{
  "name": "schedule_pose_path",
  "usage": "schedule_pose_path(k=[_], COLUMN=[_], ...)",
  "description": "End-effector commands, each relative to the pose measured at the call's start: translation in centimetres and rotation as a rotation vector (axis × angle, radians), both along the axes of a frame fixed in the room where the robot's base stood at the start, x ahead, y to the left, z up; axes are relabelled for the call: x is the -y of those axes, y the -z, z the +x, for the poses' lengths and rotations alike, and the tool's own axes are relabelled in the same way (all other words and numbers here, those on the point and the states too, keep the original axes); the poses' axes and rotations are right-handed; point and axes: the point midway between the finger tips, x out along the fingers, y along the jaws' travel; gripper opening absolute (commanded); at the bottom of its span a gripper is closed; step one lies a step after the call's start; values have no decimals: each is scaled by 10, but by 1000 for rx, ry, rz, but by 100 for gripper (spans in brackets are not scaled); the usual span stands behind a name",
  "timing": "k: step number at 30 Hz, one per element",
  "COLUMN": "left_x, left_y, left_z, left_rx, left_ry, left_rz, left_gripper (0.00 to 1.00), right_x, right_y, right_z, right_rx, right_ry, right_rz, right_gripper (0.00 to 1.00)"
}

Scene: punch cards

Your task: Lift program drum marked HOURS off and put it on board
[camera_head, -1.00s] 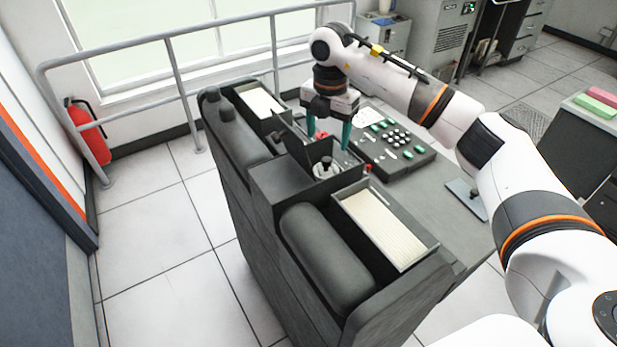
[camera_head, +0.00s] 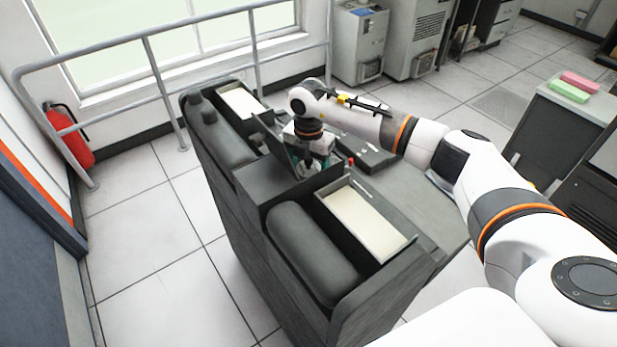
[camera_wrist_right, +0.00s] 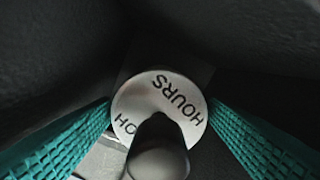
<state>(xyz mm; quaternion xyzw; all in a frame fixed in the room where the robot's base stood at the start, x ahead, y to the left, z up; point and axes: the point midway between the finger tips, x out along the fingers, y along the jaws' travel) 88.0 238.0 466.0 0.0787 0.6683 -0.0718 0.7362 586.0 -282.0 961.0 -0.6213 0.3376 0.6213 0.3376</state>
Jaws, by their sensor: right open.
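The program drum (camera_wrist_right: 150,88) shows in the right wrist view as a round pale-metal top with HOURS lettered on it and a dark knob (camera_wrist_right: 160,155) rising towards the camera. My right gripper (camera_wrist_right: 160,105) is open, with one teal finger on each side of the drum; I cannot tell whether they touch it. In the head view the right gripper (camera_head: 309,168) is down in the dark well of the machine, and the drum there is mostly hidden. A flat grey plate (camera_head: 439,182) lies on the desk to the right, partly behind my arm; I cannot tell whether it is the board. My left gripper is not in view.
Dark walls of the well (camera_head: 270,190) and a raised flap (camera_head: 268,137) stand close around the gripper. A tray of cream cards (camera_head: 352,220) is in front, another tray (camera_head: 242,103) behind. A dark keyboard panel (camera_head: 368,155) lies to the right, partly hidden by my arm.

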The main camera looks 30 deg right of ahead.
Motion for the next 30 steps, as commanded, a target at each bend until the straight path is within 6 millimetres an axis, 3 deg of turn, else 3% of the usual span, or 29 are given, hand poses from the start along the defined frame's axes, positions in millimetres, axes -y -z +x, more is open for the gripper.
schedule_pose_path(k=[2, 12, 22, 30], left_x=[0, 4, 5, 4], left_y=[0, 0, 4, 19], left_z=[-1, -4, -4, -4], left_rx=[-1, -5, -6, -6], left_ry=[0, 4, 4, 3], left_rz=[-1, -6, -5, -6], left_gripper=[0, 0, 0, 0], right_x=[0, 0, 0, 0], right_y=[0, -1, -10, -62], right_z=[0, 0, 1, 1], right_rx=[0, 0, 4, 6], right_ry=[0, 0, 0, 0], right_rz=[0, 0, 0, 2], right_gripper=[63, 9, 9, 9])
